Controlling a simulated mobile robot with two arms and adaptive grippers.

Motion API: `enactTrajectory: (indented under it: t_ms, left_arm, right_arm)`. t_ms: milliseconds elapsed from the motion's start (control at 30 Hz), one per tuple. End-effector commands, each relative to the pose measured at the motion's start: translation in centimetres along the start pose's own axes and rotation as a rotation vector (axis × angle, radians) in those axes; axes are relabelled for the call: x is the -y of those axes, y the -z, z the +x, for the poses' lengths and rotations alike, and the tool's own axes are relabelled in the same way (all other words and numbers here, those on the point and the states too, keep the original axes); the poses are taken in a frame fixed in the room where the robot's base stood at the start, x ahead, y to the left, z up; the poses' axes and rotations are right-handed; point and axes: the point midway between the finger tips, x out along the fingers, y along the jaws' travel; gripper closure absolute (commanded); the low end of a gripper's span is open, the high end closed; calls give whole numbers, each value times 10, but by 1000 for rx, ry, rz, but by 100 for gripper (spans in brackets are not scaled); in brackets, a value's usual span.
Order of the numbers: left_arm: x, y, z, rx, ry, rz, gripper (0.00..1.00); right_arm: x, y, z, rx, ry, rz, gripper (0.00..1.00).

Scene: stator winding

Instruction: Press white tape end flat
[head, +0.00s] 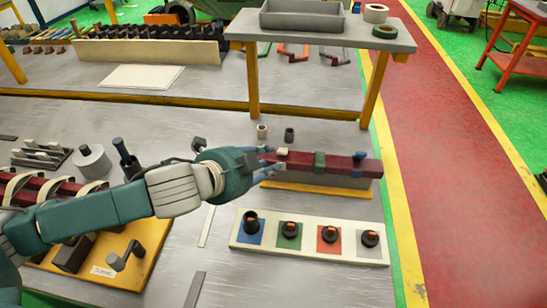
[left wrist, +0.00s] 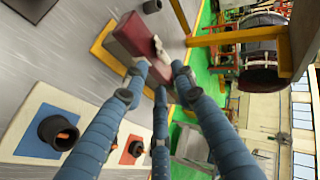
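A dark red wrapped bar (head: 335,164) lies on a grey block with a yellow base at the right of the bench. It has a green band (head: 319,163) around its middle and a dark blue piece near its right end. A small piece of white tape (head: 282,152) sits on top near the bar's left end. In the left wrist view, the tape (left wrist: 160,48) stands out from the red bar (left wrist: 134,36). My left gripper (head: 272,160) is at the bar's left end; its blue fingers (left wrist: 160,72) are apart, with the bar's end beyond and between the tips. Contact is unclear. My right gripper is not in view.
A white board (head: 305,249) with several coloured squares and dark cups lies in front of the bar. Two small rolls (head: 262,131) stand behind it. A raised shelf (head: 330,38) with a grey tray is at the back. A yellow winding fixture (head: 130,268) is at the left.

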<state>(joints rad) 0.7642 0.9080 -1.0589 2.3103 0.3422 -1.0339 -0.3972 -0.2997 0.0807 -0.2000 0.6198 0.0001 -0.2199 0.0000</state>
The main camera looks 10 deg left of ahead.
Motion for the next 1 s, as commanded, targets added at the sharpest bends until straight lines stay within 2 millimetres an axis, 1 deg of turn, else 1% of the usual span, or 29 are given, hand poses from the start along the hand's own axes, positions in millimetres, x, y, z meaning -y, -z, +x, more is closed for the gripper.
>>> enactTrajectory:
  t_ms: [33,100,200,467,500,567,600,633,667,767,800,867,900,967,1000]
  left_arm:
    - [0,-1,-6,1,0,1,73]
    - [0,0,-12,0,0,1,73]
    - [0,0,-17,1,0,1,73]
    - [0,0,-19,0,0,0,73]
    - [0,0,-19,0,0,0,75]
    - [0,2,-18,-2,1,-3,87]
    - [-1,5,-17,-6,6,-14,95]
    - [-1,9,-16,-13,11,-29,100]
    - [-1,15,-14,-19,21,-47,100]
    - [0,44,-7,-56,77,-174,100]
    - [3,58,-5,-72,109,-254,100]
    - [9,76,-4,-92,166,-398,100]
    - [13,85,-4,-99,204,-507,100]
    - [20,91,-7,-102,265,-679,100]
    - [24,92,-9,-98,305,-794,100]
  right_arm:
    - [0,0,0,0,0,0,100]
    - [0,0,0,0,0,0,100]
    - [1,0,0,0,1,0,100]
    - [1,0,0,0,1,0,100]
    - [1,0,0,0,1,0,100]
    - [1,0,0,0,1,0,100]
    - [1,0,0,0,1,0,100]
    - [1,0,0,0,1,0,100]
    - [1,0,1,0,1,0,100]
    - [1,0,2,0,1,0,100]
    - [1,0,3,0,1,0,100]
    - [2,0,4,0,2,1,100]
    - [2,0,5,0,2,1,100]
    - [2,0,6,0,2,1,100]
    - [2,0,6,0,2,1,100]
